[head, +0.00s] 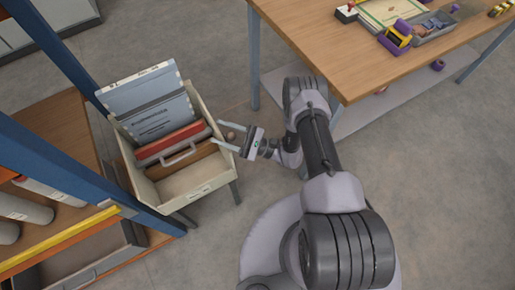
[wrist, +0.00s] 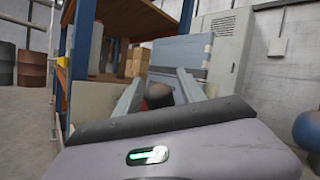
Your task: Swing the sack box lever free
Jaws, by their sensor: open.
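The sack box (head: 185,187) is a cream open-topped bin on legs at the left of the head view. A blue-grey panel (head: 150,105) stands up at its back, with a red piece and a pale loop-shaped handle (head: 181,154) in front. My gripper (head: 216,133) is open at the box's right rim, fingers pointing left. A small dark round knob (head: 231,136), perhaps the lever's end, shows between the fingers. In the wrist view, a dark rounded thing (wrist: 159,95) with red beside it sits between my gripper's fingers (wrist: 159,78). I cannot tell whether they touch it; the lever's shaft is hidden.
A blue-framed shelf (head: 60,165) with rolls stands close at the left of the box. A wooden workbench (head: 330,50) with trays and small items is at the upper right. Open floor (head: 440,170) lies at the right.

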